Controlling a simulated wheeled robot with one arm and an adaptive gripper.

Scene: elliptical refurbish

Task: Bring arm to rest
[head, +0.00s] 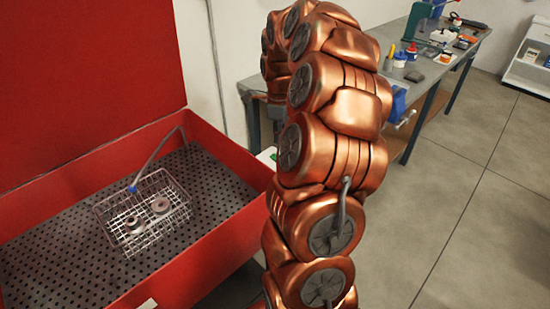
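My copper-coloured arm rises through the middle of the head view and curls over at the top, away from me. My gripper is not visible; the far end of the arm is hidden behind its own links. Nothing held by it can be seen.
A red parts washer (225,257) with a perforated dark floor stands at the left, its lid up. A wire basket (127,244) with ring-shaped parts (160,205) sits inside. A grey workbench (425,68) with tools runs behind the arm. A white shelf (527,72) is far right. Open floor (470,200) lies right.

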